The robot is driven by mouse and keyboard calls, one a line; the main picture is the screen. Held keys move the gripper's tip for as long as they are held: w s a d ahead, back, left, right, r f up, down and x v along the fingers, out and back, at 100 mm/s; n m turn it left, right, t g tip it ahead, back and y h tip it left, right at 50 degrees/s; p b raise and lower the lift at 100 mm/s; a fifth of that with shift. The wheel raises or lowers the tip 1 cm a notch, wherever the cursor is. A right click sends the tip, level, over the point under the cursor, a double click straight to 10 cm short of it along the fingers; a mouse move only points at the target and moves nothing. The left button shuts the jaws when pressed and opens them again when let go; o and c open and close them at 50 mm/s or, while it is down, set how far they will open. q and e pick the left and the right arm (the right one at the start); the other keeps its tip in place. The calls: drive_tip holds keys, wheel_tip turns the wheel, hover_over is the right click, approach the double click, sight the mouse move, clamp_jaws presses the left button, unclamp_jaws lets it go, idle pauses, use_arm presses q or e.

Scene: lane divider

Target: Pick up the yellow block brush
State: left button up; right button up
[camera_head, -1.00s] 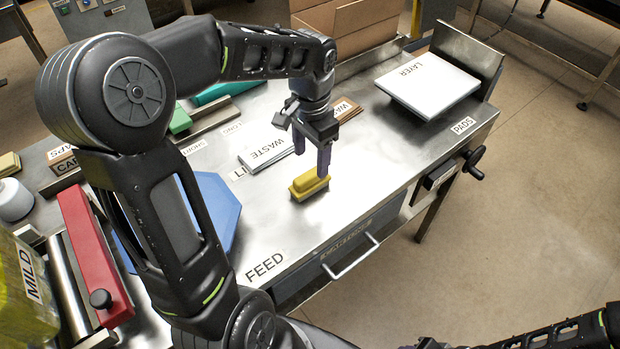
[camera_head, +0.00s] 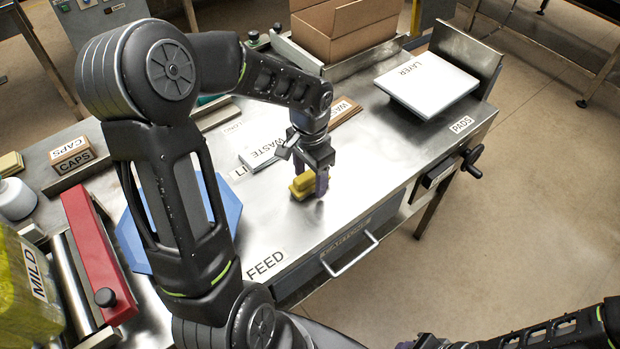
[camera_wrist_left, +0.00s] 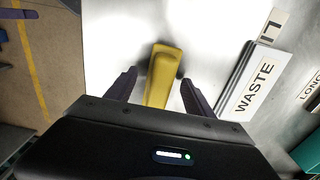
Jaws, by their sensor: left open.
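The yellow block brush (camera_head: 303,184) lies on the steel table top, right of the blue pad and near the front edge. My left gripper (camera_head: 311,188) is open and lowered over it, with a finger on the near right side of the brush in the head view. In the left wrist view, the brush (camera_wrist_left: 163,77) lies between the two open fingers (camera_wrist_left: 158,90), with a gap on each side. Part of the brush is hidden by the gripper in the head view. Only part of my right arm (camera_head: 540,335) shows, at the lower right; its fingertips cannot be made out.
The table right of the brush is clear.

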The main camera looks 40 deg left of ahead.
idle(0.6)
use_arm(q)
clamp_jaws()
idle(0.5)
